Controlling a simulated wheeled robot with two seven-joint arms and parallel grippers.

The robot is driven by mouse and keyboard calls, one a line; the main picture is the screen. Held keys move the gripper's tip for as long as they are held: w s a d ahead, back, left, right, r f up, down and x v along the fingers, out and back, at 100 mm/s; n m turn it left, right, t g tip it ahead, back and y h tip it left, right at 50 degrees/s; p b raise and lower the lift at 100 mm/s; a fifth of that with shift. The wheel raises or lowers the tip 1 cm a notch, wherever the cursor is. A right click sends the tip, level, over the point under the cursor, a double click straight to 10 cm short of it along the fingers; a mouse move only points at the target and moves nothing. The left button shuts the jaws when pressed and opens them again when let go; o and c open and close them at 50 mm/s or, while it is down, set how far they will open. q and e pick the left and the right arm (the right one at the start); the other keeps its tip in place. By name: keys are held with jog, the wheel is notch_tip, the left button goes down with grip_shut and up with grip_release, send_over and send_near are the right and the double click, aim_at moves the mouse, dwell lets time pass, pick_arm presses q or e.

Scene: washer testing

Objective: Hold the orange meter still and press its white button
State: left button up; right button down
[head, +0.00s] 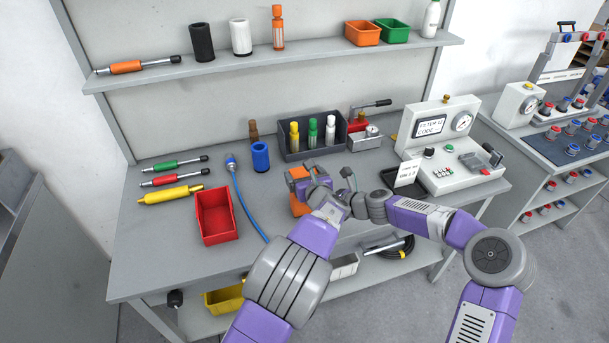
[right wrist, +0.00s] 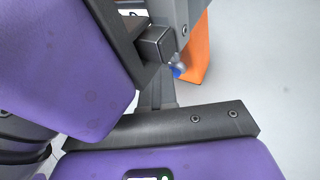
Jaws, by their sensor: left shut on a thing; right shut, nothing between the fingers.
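The orange meter (head: 297,173) is on the grey bench, left of the white control box. It is partly hidden behind my grippers. My left gripper (head: 311,186) is shut on the meter. My right gripper (head: 340,199) is shut with nothing between its fingers, close beside the meter and the left gripper. In the right wrist view, the orange meter (right wrist: 196,50) shows beyond dark grey gripper parts, with a small blue tip next to it. The white button cannot be made out in either view. Whether the right fingertips touch the meter cannot be told.
A red bin (head: 217,217), a blue cylinder (head: 261,156) and a blue hose (head: 248,205) lie to the left. A dark tray of bottles (head: 297,156) stands behind. The control box (head: 440,145) with a gauge is to the right. The bench front left is clear.

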pick_arm(q)
jog(key=shift+s+d, duration=0.1)
jog(key=shift+d, duration=0.15)
pick_arm(e)
jog(key=shift+d, duration=0.15)
jog(key=shift+s+d+r, duration=0.1)
jog(key=shift+s, duration=0.2)
pick_arm(q)
jog(key=shift+a, duration=0.2)
pick_arm(e)
jog(key=s+d, duration=0.2)
jog(key=s, duration=0.3)
jog(key=shift+s, duration=0.4)
jog(key=shift+a, duration=0.1)
pick_arm(q)
jog(key=o, duration=1.4)
jog(key=shift+c, duration=0.2)
